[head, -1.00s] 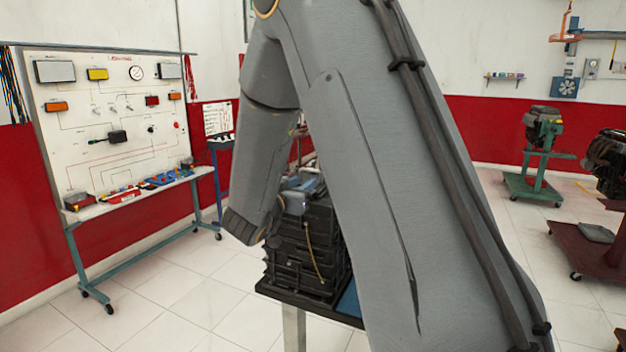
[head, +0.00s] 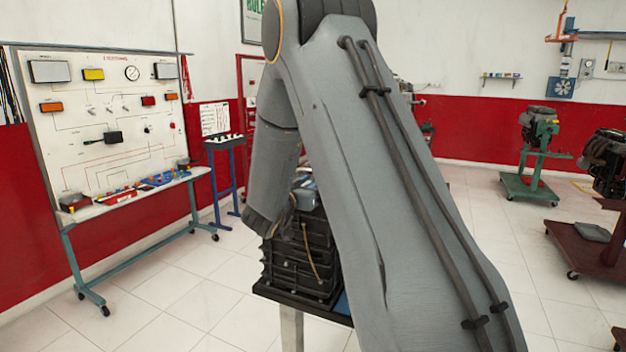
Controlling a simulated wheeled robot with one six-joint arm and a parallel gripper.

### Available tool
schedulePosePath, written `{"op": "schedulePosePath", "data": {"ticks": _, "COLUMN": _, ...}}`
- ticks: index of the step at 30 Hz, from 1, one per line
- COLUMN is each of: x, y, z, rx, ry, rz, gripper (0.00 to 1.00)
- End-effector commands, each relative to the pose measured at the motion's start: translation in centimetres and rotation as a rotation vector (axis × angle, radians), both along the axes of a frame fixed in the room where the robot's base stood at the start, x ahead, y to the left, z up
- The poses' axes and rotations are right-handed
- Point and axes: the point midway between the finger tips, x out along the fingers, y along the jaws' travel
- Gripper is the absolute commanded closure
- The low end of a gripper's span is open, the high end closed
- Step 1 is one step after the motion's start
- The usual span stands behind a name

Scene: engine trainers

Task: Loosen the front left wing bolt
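A dark, ribbed engine block (head: 300,255) sits on a stand in the middle of the head view, partly behind my arm. A yellowish dipstick-like loop shows on its near side, and a pale blue-grey part (head: 303,190) shows on its top. No wing bolt can be made out; the front left one is either hidden by my arm or too small to tell. My grey arm covers the centre of the view, with its forearm hanging down at the block's left edge. My gripper's fingers are not visible.
A wiring training board (head: 105,130) on a wheeled frame stands at the left. A small blue table (head: 226,165) stands behind it. Engines on a green trolley (head: 530,185) and a dark red trolley (head: 580,245) stand at the right. Tiled floor between them is clear.

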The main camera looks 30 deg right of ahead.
Motion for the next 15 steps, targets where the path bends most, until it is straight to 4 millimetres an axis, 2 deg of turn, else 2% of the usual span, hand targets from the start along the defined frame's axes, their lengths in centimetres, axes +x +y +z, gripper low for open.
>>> {"op": "schedulePosePath", "data": {"ticks": 10, "x": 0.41, "y": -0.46, "z": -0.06, "rx": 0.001, "ry": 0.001, "rz": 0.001, "gripper": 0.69}}
{"op": "schedulePosePath", "data": {"ticks": 11, "x": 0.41, "y": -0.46, "z": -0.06, "rx": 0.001, "ry": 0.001, "rz": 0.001, "gripper": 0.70}}
{"op": "schedulePosePath", "data": {"ticks": 15, "x": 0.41, "y": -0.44, "z": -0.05, "rx": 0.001, "ry": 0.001, "rz": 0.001, "gripper": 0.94}}
